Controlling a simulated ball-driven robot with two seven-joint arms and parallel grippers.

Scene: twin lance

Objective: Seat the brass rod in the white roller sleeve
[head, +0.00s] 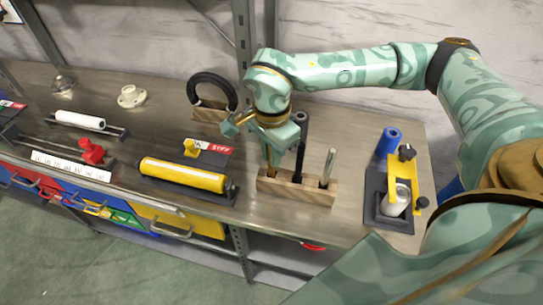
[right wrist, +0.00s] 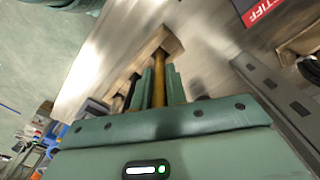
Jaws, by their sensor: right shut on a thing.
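My right gripper (head: 284,140) is shut on the brass rod (head: 270,155), which stands about upright at the left end of a wooden rack (head: 298,192). In the right wrist view the rod (right wrist: 159,80) runs between the two fingers towards the wooden block (right wrist: 171,42). Whether its lower end is still in the rack, I cannot tell. A white roller (head: 80,120) lies on a dark stand at the far left. Another white cylinder (head: 396,203) sits in a dark fixture with a yellow clamp (head: 397,170) at the right. My left gripper is not in view.
A black rod (head: 300,145) and a pale rod (head: 327,168) stand in the rack. A yellow roller (head: 183,174) lies left of it, a black ring (head: 211,88) stands behind, and a blue cylinder (head: 388,142) stands right. The bench front is clear between rack and clamp.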

